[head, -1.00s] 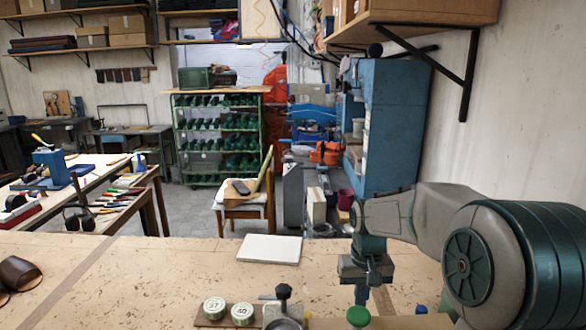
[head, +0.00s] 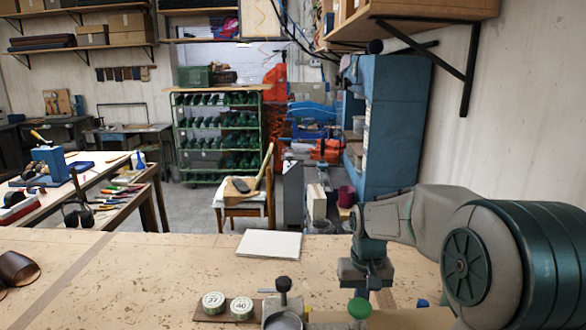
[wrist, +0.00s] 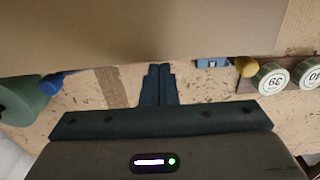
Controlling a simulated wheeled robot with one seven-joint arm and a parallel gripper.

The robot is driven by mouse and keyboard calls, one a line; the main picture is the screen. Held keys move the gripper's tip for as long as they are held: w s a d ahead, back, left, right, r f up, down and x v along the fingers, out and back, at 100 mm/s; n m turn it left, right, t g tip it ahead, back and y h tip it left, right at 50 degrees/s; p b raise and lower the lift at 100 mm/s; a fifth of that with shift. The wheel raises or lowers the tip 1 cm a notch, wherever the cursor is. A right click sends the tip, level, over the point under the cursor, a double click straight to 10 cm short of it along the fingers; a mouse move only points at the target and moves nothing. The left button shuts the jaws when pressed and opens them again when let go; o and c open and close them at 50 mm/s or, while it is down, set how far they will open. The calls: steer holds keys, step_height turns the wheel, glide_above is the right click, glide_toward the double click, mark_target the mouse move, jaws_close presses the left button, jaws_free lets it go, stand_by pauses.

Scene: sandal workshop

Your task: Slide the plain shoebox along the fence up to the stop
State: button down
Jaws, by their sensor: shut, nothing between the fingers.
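My gripper (wrist: 160,85) is shut and empty, its two dark fingers side by side in the wrist view. In the head view my gripper (head: 364,289) hangs over the bench at right of centre. A large plain beige face (wrist: 150,30) fills the top of the wrist view, just beyond the fingertips; it looks like the side or top of the shoebox, but its outline is cut off. I cannot tell whether the fingers touch it. I cannot make out the fence or the stop.
Round numbered tins (head: 227,306) stand on a brown strip at the bench front. A white slab (head: 269,244) lies at the back edge. The bench middle is mostly clear.

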steer(key=shift+s, duration=0.6)
steer(key=shift+w, duration=0.1)
step_height(320, 180, up, 8)
steer(key=w+p, duration=0.1)
steer(key=p, duration=0.5)
stand_by(0.7)
steer(key=s+r+t+b, duration=0.1)
steer(key=s+t+b, duration=0.1)
steer(key=s, duration=1.9)
steer(key=shift+t, duration=0.9)
